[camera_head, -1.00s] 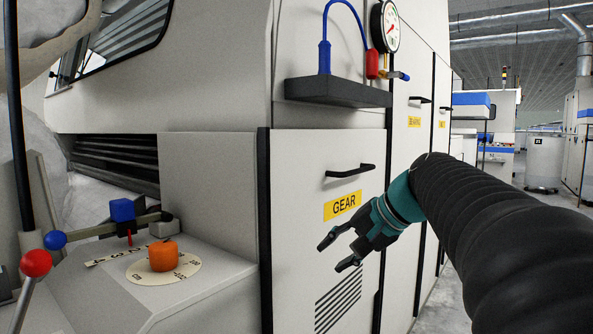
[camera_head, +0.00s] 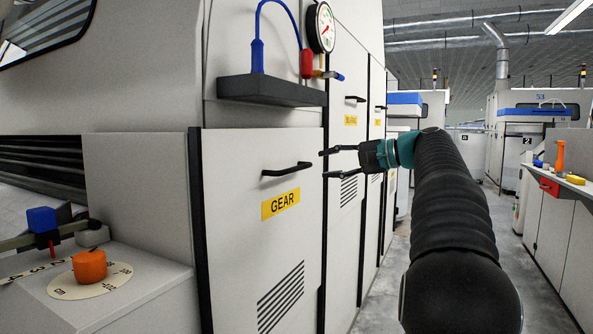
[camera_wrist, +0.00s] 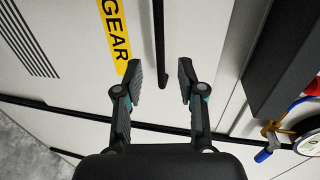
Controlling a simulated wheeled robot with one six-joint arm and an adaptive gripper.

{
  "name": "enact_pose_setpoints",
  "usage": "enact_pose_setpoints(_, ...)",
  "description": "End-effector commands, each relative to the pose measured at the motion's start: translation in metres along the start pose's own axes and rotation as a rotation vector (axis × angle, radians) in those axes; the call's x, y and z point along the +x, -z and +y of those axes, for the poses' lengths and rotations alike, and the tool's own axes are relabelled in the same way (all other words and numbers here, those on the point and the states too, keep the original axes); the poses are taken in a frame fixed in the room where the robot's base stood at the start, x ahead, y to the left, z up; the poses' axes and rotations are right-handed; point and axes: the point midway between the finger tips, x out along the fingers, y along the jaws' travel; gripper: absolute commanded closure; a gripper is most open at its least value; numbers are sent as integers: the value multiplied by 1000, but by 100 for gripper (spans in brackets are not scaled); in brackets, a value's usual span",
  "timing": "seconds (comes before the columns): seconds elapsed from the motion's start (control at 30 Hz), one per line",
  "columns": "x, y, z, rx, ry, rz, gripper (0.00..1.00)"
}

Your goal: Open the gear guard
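The gear guard (camera_head: 235,225) is a pale flat door with a yellow GEAR label (camera_head: 280,204), a dark bar handle (camera_head: 287,169) above the label, and slanted vent slots below. It looks shut. My gripper (camera_head: 322,164) is open and empty, to the right of the handle in the head view, with its fingers pointing left. In the wrist view, my gripper (camera_wrist: 160,75) has its two fingers spread, and the handle (camera_wrist: 160,45) shows beyond and between the fingertips, apart from them. The label (camera_wrist: 113,35) shows left of the fingers there.
A dark shelf (camera_head: 270,91) with a blue hose and a pressure gauge (camera_head: 320,28) juts out above the guard. A ledge with an orange knob (camera_head: 90,265) stands at left. More handled doors run behind my arm. An aisle floor (camera_head: 395,245) lies to the right.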

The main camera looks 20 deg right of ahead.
Motion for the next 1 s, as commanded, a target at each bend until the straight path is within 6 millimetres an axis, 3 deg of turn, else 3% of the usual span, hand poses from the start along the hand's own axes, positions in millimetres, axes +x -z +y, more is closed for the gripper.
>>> enact_pose_setpoints(0.3, 61, -1, 0, 0, 0, -3, 61)
enact_pose_setpoints(0.5, 85, -1, 0, 0, -1, -2, 61)
enact_pose_setpoints(0.97, 95, 0, 0, 0, -1, 1, 61)
enact_pose_setpoints(1.0, 95, 0, 0, 0, -1, 1, 71)
